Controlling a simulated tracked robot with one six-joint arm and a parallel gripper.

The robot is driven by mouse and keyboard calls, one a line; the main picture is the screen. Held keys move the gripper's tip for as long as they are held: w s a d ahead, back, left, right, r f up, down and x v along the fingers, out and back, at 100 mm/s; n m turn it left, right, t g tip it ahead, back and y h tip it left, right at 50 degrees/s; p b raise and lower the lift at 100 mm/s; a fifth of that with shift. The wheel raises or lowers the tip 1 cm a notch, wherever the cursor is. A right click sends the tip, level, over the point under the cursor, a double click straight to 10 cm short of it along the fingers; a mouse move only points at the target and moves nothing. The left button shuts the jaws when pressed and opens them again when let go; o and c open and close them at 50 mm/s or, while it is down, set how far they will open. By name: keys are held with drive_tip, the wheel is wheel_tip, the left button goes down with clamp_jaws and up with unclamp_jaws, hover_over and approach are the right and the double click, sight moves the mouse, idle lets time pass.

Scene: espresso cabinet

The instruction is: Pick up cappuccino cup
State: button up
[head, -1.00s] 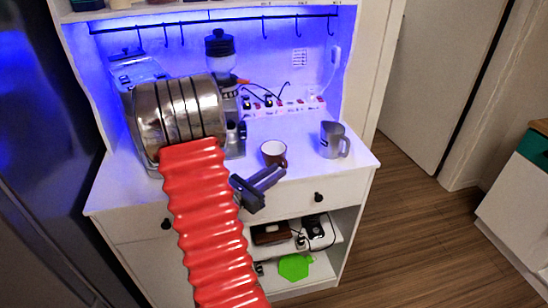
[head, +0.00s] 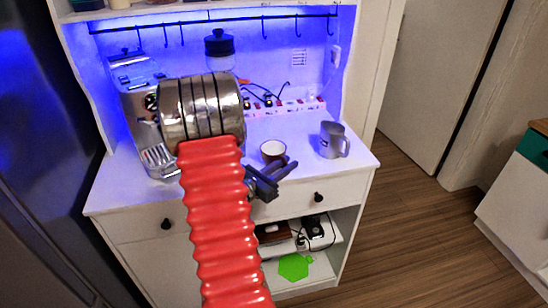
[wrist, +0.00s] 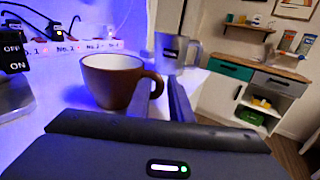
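The cappuccino cup (head: 272,149), brown outside and white inside, stands upright on the white cabinet top. In the wrist view the cup (wrist: 108,84) is at left centre, with its handle pointing right toward my fingers. My gripper (head: 286,165) is just in front and to the right of the cup in the head view. In the wrist view my gripper (wrist: 166,98) shows two dark fingers with a gap between them, close to the handle. The left finger overlaps the handle's lower part, so I cannot tell whether they touch. Nothing is held.
A grey metal mug (head: 332,140) stands right of the cup, beyond my fingers in the wrist view. An espresso machine (head: 150,110) stands at left, partly hidden by my arm. A white power strip (head: 290,107) lies along the back. The front right counter is clear.

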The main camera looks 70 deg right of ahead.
drive_tip(key=shift+c, duration=0.5)
clamp_jaws()
drive_tip(key=shift+r, duration=0.2)
drive_tip(key=shift+r, duration=4.85)
